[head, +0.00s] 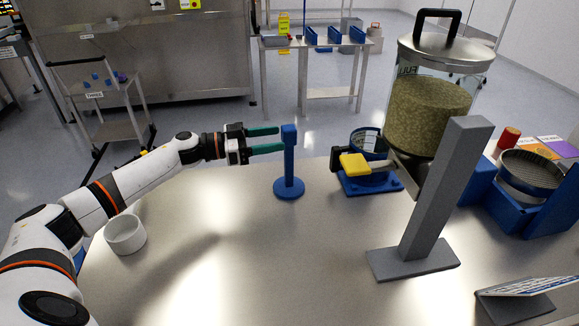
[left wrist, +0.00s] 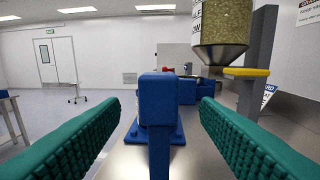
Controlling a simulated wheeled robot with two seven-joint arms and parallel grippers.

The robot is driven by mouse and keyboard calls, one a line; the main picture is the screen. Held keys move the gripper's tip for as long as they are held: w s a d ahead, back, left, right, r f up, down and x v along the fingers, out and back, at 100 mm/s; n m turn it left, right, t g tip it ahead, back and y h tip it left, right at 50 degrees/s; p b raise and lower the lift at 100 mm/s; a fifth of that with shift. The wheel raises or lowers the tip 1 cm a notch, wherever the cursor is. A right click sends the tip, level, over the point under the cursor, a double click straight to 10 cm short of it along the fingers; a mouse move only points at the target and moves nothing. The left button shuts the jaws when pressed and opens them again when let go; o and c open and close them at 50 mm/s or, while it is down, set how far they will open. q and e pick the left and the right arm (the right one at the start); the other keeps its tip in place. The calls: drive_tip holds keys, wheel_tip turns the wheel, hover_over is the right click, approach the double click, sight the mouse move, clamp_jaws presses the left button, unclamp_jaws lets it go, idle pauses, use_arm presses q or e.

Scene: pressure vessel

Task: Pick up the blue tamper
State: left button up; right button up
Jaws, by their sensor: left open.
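The blue tamper (head: 289,165) stands upright on its round base on the metal table in the head view. My left gripper (head: 266,140) is open, its green fingers pointing at the tamper's upper handle from the left. In the left wrist view the tamper (left wrist: 158,110) shows centred between the two green fingers (left wrist: 158,128), with a gap on both sides. The fingertips look close to the handle, but I cannot tell if it is between them. My right gripper is not in view.
A clear vessel (head: 432,105) of green-brown grains stands at the back right, beside a yellow-ended lever (head: 355,164) and a grey post (head: 435,200). A white bowl (head: 125,234) sits at the table's left. The front middle of the table (head: 250,270) is clear.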

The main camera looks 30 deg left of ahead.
sight(282, 137)
use_arm(q)
drive_tip(key=shift+w+d, duration=0.35)
drive_tip(key=shift+d, duration=0.05)
drive_tip(key=shift+w+d+f, duration=0.1)
drive_tip(key=shift+w+d, duration=0.05)
drive_tip(key=shift+w, duration=0.15)
drive_tip(key=b+x, duration=0.1)
drive_tip(key=x, duration=0.3)
drive_tip(key=shift+d, duration=0.2)
drive_tip(key=shift+w+d, duration=0.2)
drive_tip(key=shift+w, duration=0.1)
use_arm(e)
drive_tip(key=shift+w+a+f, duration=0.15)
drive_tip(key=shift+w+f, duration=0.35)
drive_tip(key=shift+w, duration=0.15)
use_arm(q)
drive_tip(key=shift+c, duration=0.2)
drive_tip(key=shift+c, duration=1.4)
drive_tip(key=shift+r, duration=0.25)
clamp_jaws()
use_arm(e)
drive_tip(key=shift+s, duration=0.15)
